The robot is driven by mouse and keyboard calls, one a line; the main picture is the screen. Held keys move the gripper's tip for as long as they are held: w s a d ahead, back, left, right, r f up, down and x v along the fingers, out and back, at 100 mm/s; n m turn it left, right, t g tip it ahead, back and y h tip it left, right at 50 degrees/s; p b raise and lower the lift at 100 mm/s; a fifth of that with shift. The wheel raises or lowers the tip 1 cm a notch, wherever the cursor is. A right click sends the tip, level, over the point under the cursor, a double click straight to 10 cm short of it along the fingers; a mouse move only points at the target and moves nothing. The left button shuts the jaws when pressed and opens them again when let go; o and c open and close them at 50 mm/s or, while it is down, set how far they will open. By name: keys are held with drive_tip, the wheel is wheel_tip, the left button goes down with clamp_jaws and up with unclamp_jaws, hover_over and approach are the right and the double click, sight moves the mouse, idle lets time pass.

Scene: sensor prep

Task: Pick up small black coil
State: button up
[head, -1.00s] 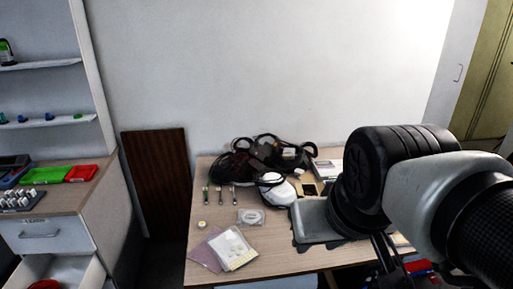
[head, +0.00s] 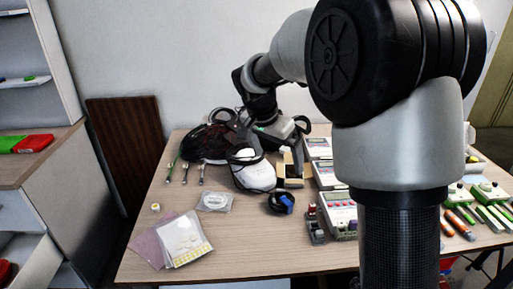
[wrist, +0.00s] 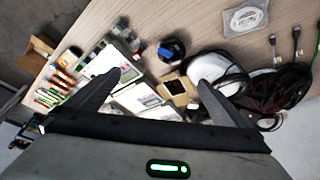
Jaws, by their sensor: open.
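The small black coil (head: 281,202), round with a blue patch, lies on the wooden table near the middle in the head view. It also shows in the wrist view (wrist: 171,48), beyond my fingertips and roughly between them. My gripper (wrist: 160,82) is open and empty, its two dark fingers spread wide. In the head view it hangs above the back of the table, behind the coil and apart from it; its fingertips are hard to make out there.
A white rounded device (head: 254,176) and a dark cable heap (head: 205,140) lie left of and behind the coil. A small red-and-grey module (head: 315,225) and meters (head: 338,212) stand to its right.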

drive_tip(key=m+b, duration=0.2)
approach(281, 198)
drive_tip(key=shift+h, duration=0.3)
drive_tip(key=x, duration=0.1)
drive_tip(key=b+x, duration=0.1)
drive_tip(key=x, duration=0.1)
drive_tip(key=b+x, duration=0.1)
drive_tip(key=x, duration=0.1)
drive_tip(key=shift+w+a, duration=0.35)
drive_tip(key=shift+w, duration=0.1)
drive_tip(key=shift+b+x, duration=0.5)
drive_tip(key=shift+x, duration=2.55)
drive_tip(key=shift+c, duration=0.4)
drive_tip(key=c, duration=1.1)
